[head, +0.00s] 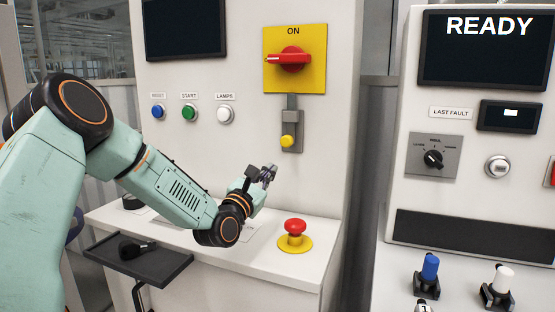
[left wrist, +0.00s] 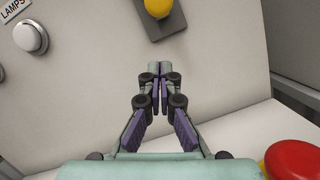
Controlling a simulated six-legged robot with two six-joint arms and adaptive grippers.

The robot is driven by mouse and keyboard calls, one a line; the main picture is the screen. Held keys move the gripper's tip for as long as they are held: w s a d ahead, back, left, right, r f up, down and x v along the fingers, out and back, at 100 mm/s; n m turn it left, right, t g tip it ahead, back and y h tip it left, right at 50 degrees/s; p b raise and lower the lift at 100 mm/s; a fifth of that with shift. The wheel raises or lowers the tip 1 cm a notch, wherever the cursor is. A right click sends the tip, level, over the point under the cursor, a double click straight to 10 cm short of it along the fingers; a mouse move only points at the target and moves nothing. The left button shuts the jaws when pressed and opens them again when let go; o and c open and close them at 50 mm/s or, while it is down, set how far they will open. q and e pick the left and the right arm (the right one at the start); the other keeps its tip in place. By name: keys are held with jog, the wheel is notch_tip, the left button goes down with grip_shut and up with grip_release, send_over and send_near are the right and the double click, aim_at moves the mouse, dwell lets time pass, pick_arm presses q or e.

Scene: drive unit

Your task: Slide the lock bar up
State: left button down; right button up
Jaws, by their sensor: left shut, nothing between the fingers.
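The lock bar (head: 291,115) is a grey upright strip with a yellow knob (head: 288,142) at its lower end. It lies on a darker grey plate (head: 299,147) below the yellow switch panel (head: 318,75) with its red ON handle (head: 289,58). In the left wrist view the yellow knob (left wrist: 158,8) shows at the top edge, and most of the bar is out of frame. My left gripper (head: 270,170) is below and left of the knob, apart from it. In the left wrist view its fingers (left wrist: 158,72) are together and empty. My right gripper is not in view.
A red emergency button (head: 295,228) on a yellow base stands on the ledge below the gripper. Blue, green and white buttons (head: 190,112) are on the panel to the left. A dark tray (head: 165,267) sits in front of the ledge. A second console stands at right.

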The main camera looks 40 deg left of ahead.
pick_arm(q)
jog(key=r+x, duration=0.1)
jog(key=x, duration=0.2)
jog(key=p, duration=0.3)
send_near(287, 129)
jog(key=x, duration=0.4)
jog(key=shift+w, duration=0.1)
